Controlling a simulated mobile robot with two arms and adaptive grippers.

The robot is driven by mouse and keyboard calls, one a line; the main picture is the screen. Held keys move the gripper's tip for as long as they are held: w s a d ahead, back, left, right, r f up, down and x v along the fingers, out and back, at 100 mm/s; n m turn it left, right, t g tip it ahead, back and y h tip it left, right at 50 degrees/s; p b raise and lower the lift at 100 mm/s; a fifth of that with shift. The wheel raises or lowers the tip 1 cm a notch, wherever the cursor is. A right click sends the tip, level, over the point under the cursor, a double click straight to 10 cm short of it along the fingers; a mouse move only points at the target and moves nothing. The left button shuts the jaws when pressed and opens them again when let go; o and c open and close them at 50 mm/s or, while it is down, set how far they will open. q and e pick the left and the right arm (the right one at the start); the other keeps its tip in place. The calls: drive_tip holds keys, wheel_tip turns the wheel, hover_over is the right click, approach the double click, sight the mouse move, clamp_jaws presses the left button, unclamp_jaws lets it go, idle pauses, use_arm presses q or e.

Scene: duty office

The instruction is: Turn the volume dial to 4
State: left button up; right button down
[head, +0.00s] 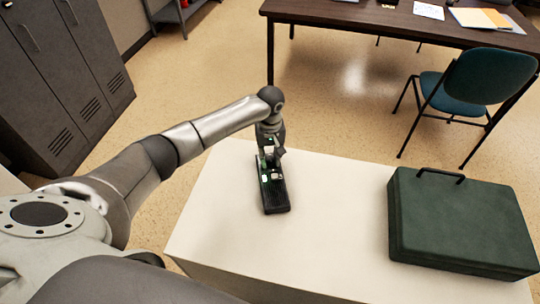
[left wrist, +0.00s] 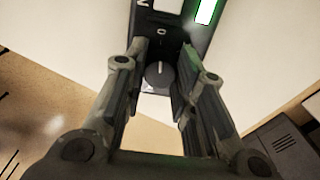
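A black handheld device (head: 275,196) with a small green screen lies on the white table, its far end under my left gripper (head: 269,155). In the left wrist view the device's dark face (left wrist: 175,33) shows part of a lit green-and-white screen and a few small white marks. The round grey dial (left wrist: 159,76) with a pale pointer line sits between the two fingers of my left gripper (left wrist: 160,62). The fingers are apart, with visible gaps on both sides of the dial. The dial's number scale cannot be read clearly. My right gripper is not in view.
A dark green case (head: 460,222) with a handle stands at the right of the white table (head: 335,215). The tabletop between it and the device is clear. Beyond are a brown desk (head: 345,14), a teal chair (head: 487,77) and grey lockers (head: 60,75).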

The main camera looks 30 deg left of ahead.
use_arm(q)
drive_tip(key=c, duration=0.3)
